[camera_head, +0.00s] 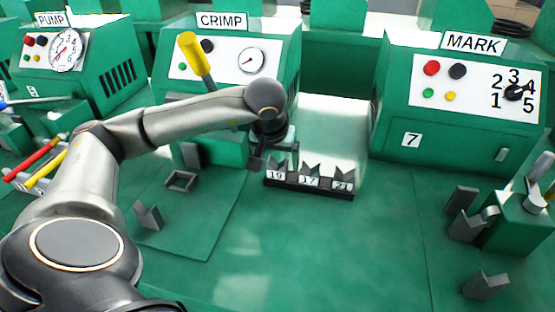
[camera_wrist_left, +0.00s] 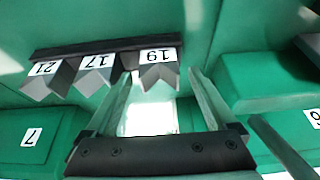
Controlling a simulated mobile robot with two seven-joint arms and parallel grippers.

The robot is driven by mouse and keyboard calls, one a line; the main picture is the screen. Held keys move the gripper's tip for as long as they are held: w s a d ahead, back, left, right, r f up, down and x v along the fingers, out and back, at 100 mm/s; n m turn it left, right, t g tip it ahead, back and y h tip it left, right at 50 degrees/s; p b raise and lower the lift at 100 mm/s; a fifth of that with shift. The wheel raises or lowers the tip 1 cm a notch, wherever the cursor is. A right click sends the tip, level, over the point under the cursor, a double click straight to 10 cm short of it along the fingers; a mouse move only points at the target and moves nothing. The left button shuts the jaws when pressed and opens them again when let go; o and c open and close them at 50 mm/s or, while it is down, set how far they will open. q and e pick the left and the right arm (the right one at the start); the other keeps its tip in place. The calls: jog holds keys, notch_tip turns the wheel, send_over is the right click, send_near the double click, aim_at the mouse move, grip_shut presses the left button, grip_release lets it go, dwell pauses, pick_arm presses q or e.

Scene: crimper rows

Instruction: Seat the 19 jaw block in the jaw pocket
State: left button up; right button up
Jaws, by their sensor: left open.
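The 19 jaw block (camera_head: 279,167) is a grey notched block at the left end of a dark rack (camera_head: 310,190), behind its white label. In the left wrist view the 19 block (camera_wrist_left: 158,75) shows between the two fingers. My left gripper (camera_head: 272,159) is open at the rack's left end, with its fingers on either side of the 19 block; whether they touch it I cannot tell. A small square grey frame (camera_head: 180,181), which looks like the jaw pocket, is empty on the bench in front of the CRIMP machine (camera_head: 222,55). My right gripper is not in view.
Blocks 17 (camera_head: 310,172) and 21 (camera_head: 342,175) stand beside it on the rack. A loose grey bracket (camera_head: 148,216) lies front left. The MARK machine (camera_head: 460,105) stands right, with grey fixtures (camera_head: 465,225) before it. The bench in front of the rack is clear.

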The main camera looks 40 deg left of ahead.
pick_arm(q)
jog(key=shift+f, duration=0.1)
grip_shut()
dwell(0.8)
